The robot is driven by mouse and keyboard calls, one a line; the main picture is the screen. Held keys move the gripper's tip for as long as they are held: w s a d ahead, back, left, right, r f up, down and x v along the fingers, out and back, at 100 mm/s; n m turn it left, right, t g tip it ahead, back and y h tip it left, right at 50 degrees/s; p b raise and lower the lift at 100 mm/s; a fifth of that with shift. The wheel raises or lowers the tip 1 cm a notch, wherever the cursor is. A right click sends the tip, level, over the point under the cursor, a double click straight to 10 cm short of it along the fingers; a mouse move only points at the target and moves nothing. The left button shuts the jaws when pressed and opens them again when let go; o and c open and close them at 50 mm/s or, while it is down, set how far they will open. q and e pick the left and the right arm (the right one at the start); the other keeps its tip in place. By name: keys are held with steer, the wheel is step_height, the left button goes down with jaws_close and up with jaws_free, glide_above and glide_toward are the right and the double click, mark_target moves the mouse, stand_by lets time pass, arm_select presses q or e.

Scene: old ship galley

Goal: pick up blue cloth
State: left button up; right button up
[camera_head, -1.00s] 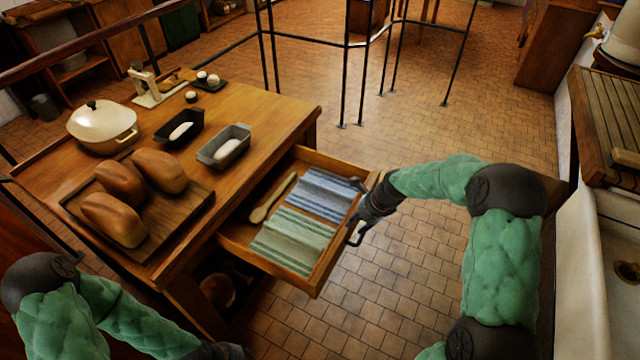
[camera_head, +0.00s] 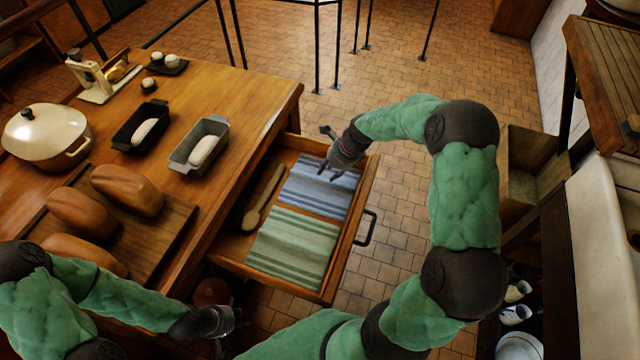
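The blue striped cloth (camera_head: 318,188) lies flat in the far part of the open drawer (camera_head: 352,230). A green striped cloth (camera_head: 292,247) lies in front of it, and a wooden spoon (camera_head: 262,200) lies to their left. My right gripper (camera_head: 326,154) is over the far end of the blue cloth, its fingers spread apart with nothing between them. I cannot tell whether a fingertip touches the cloth. My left gripper (camera_head: 226,335) is low, in front of the table near the drawer's near end; its fingers are too dark and small to read.
The table (camera_head: 250,95) carries loaves on a board (camera_head: 170,235), two loaf tins with dough (camera_head: 199,146), a lidded pot (camera_head: 45,135) and a scale. The drawer handle (camera_head: 366,228) sticks out right. A sink counter (camera_head: 600,250) stands at right. Black rails rise behind the table.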

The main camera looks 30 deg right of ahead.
mark_target(321, 180)
steer(key=shift+x, duration=1.1)
steer(key=b+x, duration=0.1)
steer(key=x, duration=0.1)
steer(key=b+x, duration=0.2)
steer(key=x, duration=0.1)
steer(key=shift+d+f, duration=0.1)
steer(key=shift+d, duration=0.1)
jaws_close()
